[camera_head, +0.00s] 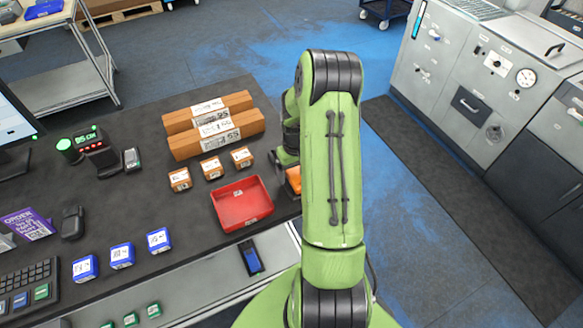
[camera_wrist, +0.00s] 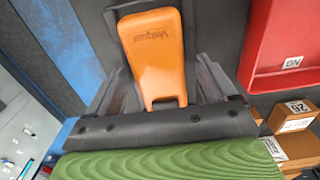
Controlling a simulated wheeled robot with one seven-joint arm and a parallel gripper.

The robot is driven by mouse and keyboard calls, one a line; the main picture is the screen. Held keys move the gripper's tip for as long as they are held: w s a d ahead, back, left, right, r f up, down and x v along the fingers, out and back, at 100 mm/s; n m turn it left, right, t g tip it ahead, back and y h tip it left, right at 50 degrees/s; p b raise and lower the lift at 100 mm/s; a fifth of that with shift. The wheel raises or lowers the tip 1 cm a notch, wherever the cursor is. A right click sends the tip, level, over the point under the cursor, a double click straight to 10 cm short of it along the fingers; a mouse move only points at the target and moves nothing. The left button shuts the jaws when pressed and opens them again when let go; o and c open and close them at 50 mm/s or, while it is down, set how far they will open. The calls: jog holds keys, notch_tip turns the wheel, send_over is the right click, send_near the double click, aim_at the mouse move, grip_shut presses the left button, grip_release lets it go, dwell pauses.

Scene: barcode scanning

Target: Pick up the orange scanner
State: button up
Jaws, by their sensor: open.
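The orange scanner (camera_wrist: 158,62) lies on the dark counter, its handle pointing toward my gripper in the wrist view. In the head view only a small orange part (camera_head: 294,178) shows beside the red tray, the rest hidden by my green arm. My gripper (camera_wrist: 165,75) is open, with one dark finger on each side of the scanner's handle. A gap shows on both sides, so the fingers do not appear to touch it. In the head view my gripper (camera_head: 286,157) is mostly hidden behind the arm.
A red tray (camera_head: 262,212) stands just left of the scanner; its wall also shows in the wrist view (camera_wrist: 262,84). Small brown boxes (camera_head: 212,168) and long cartons (camera_head: 214,143) lie behind it. Blue boxes (camera_head: 121,255) sit at front left. The counter's right edge is close to the scanner.

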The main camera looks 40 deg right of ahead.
jog(key=c, duration=1.2)
